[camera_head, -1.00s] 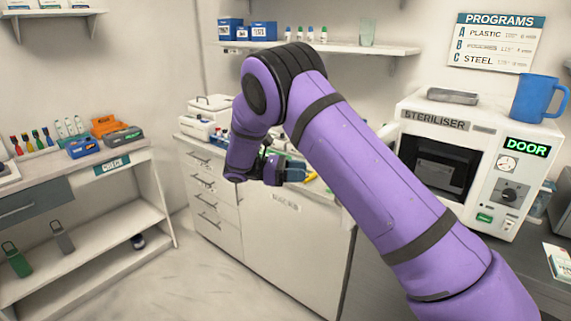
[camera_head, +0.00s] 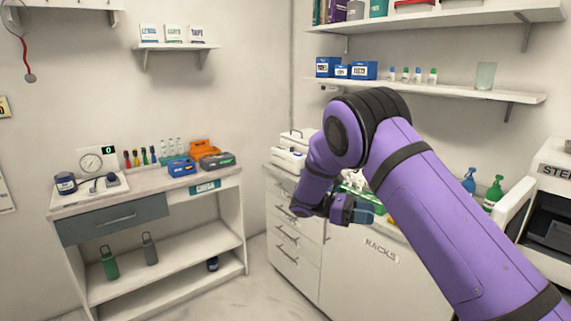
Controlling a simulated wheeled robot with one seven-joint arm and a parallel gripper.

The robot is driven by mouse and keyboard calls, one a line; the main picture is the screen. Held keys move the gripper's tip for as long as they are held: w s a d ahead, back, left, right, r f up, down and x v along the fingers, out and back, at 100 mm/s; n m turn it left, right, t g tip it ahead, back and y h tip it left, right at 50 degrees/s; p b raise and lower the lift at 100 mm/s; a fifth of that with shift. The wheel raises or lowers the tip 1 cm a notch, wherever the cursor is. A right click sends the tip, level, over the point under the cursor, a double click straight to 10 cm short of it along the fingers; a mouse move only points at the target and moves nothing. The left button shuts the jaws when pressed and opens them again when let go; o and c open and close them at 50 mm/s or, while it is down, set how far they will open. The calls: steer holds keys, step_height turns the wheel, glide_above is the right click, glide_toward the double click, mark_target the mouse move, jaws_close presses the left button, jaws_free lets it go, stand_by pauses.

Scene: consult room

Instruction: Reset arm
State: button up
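My purple arm reaches in from the lower right in the head view and bends at its black elbow. My gripper (camera_head: 368,213) is at the arm's far end, in front of the white cabinet marked RACKS (camera_head: 372,262). The gripper is small and dark here and partly covered by my own arm. I cannot tell whether its fingers are apart or hold anything.
A steriliser (camera_head: 550,220) with its door open stands at the right edge. Green and blue spray bottles (camera_head: 493,193) stand beside it. A side table (camera_head: 145,195) with a scale (camera_head: 92,170) and bins is at left. Shelves (camera_head: 430,88) hang above. Floor shows between the furniture.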

steer(key=s+d+r+m+t+y, duration=0.1)
steer(key=s+d+r+m+y, duration=0.2)
steer(key=s+d+r+y, duration=0.35)
steer(key=s+d+r+m+t+y, duration=0.2)
steer(key=s+d+r+m+y, duration=0.15)
steer(key=s+r, duration=0.55)
steer(key=s+a+r+m+t+y, duration=0.1)
steer(key=s+r+m+t+y, duration=0.1)
steer(key=s, duration=0.9)
steer(key=s+a+r+m+t+y, duration=0.1)
steer(key=s+m+t+y, duration=0.3)
steer(key=s, duration=0.7)
steer(key=shift+r+m+t+y, duration=0.4)
steer(key=shift+r+m+t, duration=0.3)
steer(key=shift+t, duration=0.7)
